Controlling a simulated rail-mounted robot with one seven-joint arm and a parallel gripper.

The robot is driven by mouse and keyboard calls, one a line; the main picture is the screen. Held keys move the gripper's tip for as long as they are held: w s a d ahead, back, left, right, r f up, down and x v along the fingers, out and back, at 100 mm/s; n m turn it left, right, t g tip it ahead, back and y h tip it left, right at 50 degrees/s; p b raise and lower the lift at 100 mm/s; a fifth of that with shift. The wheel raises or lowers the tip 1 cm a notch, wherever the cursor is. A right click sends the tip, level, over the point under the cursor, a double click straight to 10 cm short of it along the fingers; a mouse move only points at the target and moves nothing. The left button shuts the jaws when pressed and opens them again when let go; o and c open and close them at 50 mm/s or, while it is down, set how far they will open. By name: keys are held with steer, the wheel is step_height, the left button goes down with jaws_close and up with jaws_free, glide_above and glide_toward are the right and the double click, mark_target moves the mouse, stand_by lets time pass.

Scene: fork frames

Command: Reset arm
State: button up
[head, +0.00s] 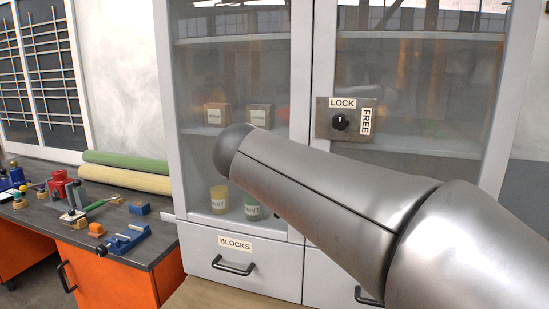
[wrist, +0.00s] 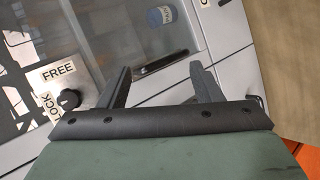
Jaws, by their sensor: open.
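My arm (head: 320,185) reaches across the front of a grey glass-door cabinet (head: 302,60) in the head view. My gripper is not visible there. In the wrist view my gripper (wrist: 160,70) is open, with its two dark fingers spread apart and nothing between them. The cabinet front lies beyond the fingers, and a dark bar handle (wrist: 160,62) appears between the fingertips. A black knob (head: 340,122) sits on a plate marked LOCK and FREE. The knob also shows in the wrist view (wrist: 69,99), left of the fingers. I cannot tell its exact setting.
Small boxes (head: 218,115) and paint cans (head: 219,199) stand behind the glass. A drawer labelled BLOCKS (head: 233,264) is below, shut. At left, a dark-topped orange workbench (head: 150,248) holds a red device (head: 60,186), blue tools (head: 124,238) and rolled mats (head: 125,177).

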steer(key=s+d+f+m+g+y+p, duration=0.1)
steer(key=s+d+f+m+g+y, duration=0.1)
steer(key=s+f, duration=0.8)
steer(key=s+d+f+m+g+y+p, duration=0.2)
steer(key=s+f+m+g+y, duration=0.3)
steer(key=s+f, duration=0.6)
step_height(320, 180, down, 5)
steer(key=shift+s+d+r+m+g+y+p, duration=0.1)
steer(key=shift+s+d+m+g+y+p, duration=0.15)
steer(key=shift+d+m+y, duration=0.35)
steer(key=shift+d, duration=0.15)
